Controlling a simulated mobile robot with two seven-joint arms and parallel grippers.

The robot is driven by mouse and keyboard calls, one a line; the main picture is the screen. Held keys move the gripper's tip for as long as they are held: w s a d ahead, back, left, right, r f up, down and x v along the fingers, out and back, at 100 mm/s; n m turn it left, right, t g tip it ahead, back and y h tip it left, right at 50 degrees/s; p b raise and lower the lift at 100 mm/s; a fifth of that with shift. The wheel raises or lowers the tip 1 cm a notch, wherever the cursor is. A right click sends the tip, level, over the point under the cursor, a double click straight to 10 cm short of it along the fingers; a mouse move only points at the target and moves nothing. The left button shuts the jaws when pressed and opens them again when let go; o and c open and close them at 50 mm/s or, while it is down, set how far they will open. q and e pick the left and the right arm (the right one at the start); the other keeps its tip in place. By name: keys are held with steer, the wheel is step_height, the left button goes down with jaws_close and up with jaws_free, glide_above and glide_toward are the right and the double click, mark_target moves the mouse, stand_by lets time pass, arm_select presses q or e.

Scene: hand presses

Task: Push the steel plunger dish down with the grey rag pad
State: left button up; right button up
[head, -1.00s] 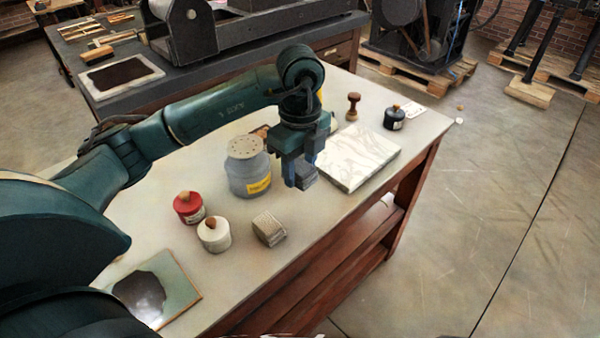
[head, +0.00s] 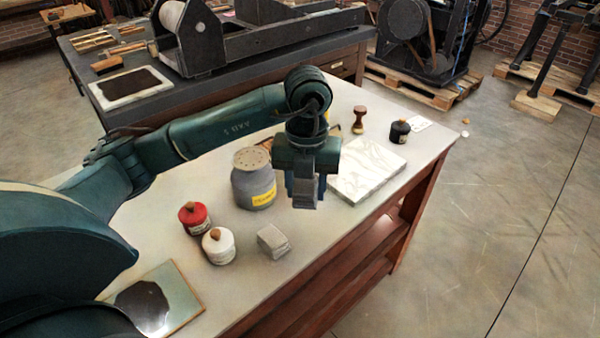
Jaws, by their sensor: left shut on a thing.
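The steel plunger dish (head: 252,159), pale with small dark holes, tops a grey can (head: 243,188) with a yellow label, near the middle of the bench. My left gripper (head: 305,187) is shut on the grey rag pad (head: 306,200), which is mostly hidden by the fingers. It hangs over the bench just right of the can, apart from it, with the pad lower in the picture than the dish. My right gripper is not in view.
A red jar (head: 194,217), a white jar (head: 218,246) and a grey block (head: 272,241) stand left and in front of the can. A pale marble slab (head: 368,171) lies right of my gripper. A wooden stamp (head: 359,120) and a black jar (head: 399,132) stand behind.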

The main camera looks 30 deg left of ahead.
arm_select(q)
steer(key=m, duration=0.6)
steer(key=shift+s+d+f, duration=0.1)
steer(key=shift+s+d, duration=0.1)
steer(key=shift+s, duration=0.2)
steer(key=m, duration=0.4)
steer(key=shift+s+d+f, duration=0.1)
steer(key=shift+s+d, duration=0.05)
steer(key=shift+s, duration=0.1)
steer(key=m, duration=0.6)
steer(key=shift+s+d+m, duration=0.15)
steer(key=shift+s+m, duration=0.15)
steer(key=shift+s, duration=0.05)
steer(key=m, duration=0.4)
steer(key=shift+s+d+f, duration=0.1)
steer(key=shift+s+f, duration=0.05)
steer(key=shift+s, duration=0.1)
steer(key=s+m, duration=0.1)
steer(key=m, duration=0.5)
steer(key=s+m, duration=0.1)
steer(key=m, duration=0.6)
steer(key=s+d+m, duration=0.1)
steer(key=m, duration=0.5)
steer(key=shift+f, duration=0.3)
